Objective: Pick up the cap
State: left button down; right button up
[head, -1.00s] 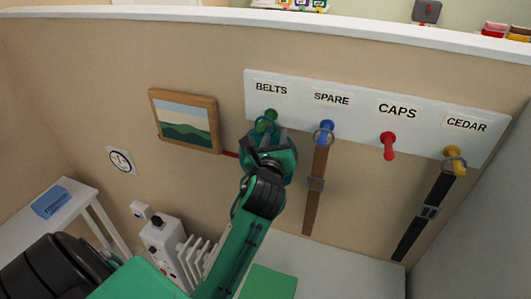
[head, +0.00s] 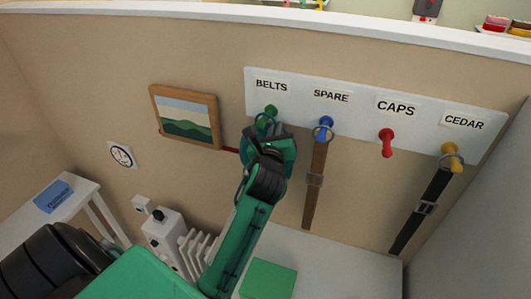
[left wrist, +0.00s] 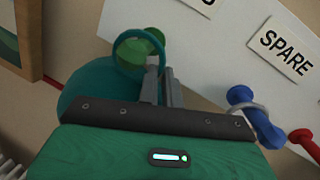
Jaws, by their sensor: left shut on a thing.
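A teal cap (left wrist: 88,88) hangs at the green peg (head: 271,110) under the BELTS label. Its round part lies behind my gripper in the left wrist view, and its ring-shaped loop (left wrist: 118,55) shows by the green peg (left wrist: 152,36). The loop also shows in the head view, just under the peg; whether it still encircles the peg is hard to tell. My left gripper (left wrist: 160,72) is shut on the cap at its loop, close to the peg. In the head view my left gripper (head: 270,132) hides most of the cap. My right gripper is out of view.
A brown belt (head: 314,180) hangs from the blue peg (head: 325,123) just right of my gripper. The red peg (head: 386,136) under CAPS is bare. A black belt (head: 423,208) hangs from the yellow peg (head: 450,150). A framed picture (head: 186,88) is left.

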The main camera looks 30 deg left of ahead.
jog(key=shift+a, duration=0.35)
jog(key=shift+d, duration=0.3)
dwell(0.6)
pick_arm(q)
jog(key=shift+w+r, duration=0.1)
jog(key=shift+r, duration=0.1)
